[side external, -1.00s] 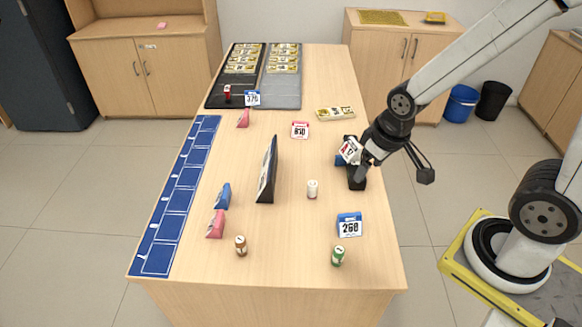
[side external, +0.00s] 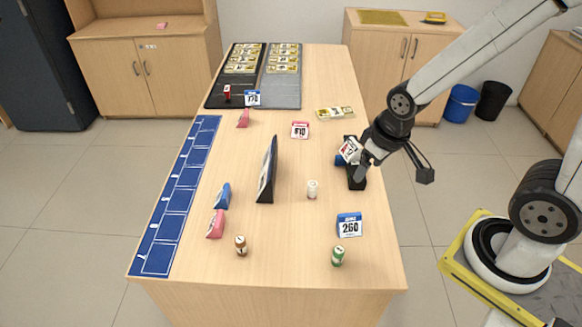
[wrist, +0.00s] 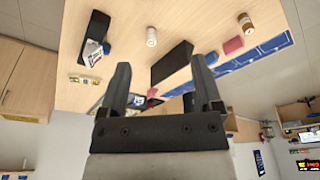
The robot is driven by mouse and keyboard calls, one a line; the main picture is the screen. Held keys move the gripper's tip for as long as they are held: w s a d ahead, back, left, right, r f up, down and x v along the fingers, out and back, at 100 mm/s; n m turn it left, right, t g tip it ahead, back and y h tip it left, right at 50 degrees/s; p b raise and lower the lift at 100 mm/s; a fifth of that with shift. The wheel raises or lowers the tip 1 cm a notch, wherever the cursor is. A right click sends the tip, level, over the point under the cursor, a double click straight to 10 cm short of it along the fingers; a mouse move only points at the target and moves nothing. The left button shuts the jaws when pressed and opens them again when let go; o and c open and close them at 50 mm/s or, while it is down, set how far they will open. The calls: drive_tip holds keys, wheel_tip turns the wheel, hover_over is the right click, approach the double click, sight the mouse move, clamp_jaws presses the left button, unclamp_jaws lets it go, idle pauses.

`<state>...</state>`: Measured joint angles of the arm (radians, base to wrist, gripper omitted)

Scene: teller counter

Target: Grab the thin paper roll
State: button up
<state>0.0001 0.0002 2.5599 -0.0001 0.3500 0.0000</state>
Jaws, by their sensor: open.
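Small upright rolls stand on the table. A white one (side external: 312,189) is near the middle and also shows in the wrist view (wrist: 151,37). A brown one (side external: 241,246) stands at the front left and a green one (side external: 338,256) at the front right. I cannot tell which is the thin paper roll. My gripper (side external: 364,162) is to the right of the white roll, overlapping the black holder (side external: 358,183) in the picture. In the wrist view my gripper (wrist: 160,66) has its fingers wide apart, with nothing held between them.
A dark upright board (side external: 267,170) stands left of the white roll. A blue slotted strip (side external: 157,257) runs along the left edge. A banknote bundle (side external: 335,114) lies behind my gripper. A blue number sign (side external: 349,224) stands front right. The front middle is mostly clear.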

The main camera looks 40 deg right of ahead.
drive_tip(key=m+t+y, duration=0.8)
drive_tip(key=m, duration=2.1)
approach(312, 190)
drive_tip(key=shift+w+f, duration=1.15)
drive_tip(key=shift+f, duration=0.05)
drive_tip(key=shift+w+a, duration=0.1)
drive_tip(key=shift+a, duration=0.05)
drive_tip(key=shift+x, duration=1.25)
